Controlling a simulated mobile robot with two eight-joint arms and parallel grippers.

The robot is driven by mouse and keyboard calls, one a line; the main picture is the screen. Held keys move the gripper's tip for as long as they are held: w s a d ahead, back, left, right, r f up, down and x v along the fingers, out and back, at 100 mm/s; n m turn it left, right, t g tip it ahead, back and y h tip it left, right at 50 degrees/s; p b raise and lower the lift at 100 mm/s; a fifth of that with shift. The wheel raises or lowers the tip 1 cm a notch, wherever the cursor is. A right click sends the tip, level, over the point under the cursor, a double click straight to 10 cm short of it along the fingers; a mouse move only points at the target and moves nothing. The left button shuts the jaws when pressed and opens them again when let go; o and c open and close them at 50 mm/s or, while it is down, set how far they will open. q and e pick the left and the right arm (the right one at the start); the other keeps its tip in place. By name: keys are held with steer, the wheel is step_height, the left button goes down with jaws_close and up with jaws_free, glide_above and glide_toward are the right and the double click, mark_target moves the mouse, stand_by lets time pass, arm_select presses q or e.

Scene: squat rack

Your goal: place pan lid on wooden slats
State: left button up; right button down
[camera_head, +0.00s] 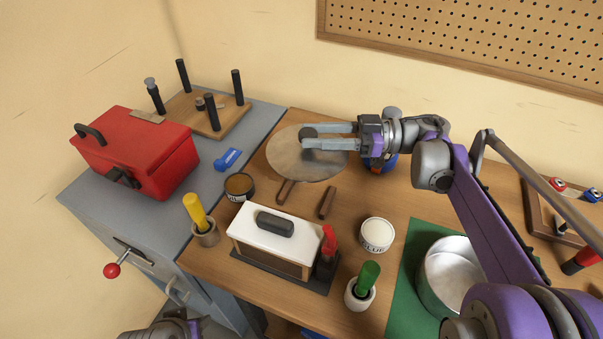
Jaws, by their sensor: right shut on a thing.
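The pan lid (283,157) is a round, grey-brown metal disc with a dark knob at the back of the wooden worktop. My right gripper (309,136) reaches in from the right and is shut on the lid's knob. Two dark wooden slats (326,203) lie in front of the lid, roughly parallel. The lid hides the far end of the left slat (285,190). I cannot tell whether the lid touches the slats or hangs just above them. A piece of my left arm shows at the bottom edge; its fingers are out of sight.
A white-topped box (257,222) and a glue tub (377,235) stand in front of the slats. A dark-rimmed can (239,187) is to the left. A metal pot (441,279) sits on a green mat (400,307). A red toolbox (146,150) is farther left.

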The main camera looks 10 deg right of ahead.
step_height(320, 180, down, 10)
steer(key=b, duration=0.1)
stand_by(0.4)
steer(key=shift+f, duration=0.15)
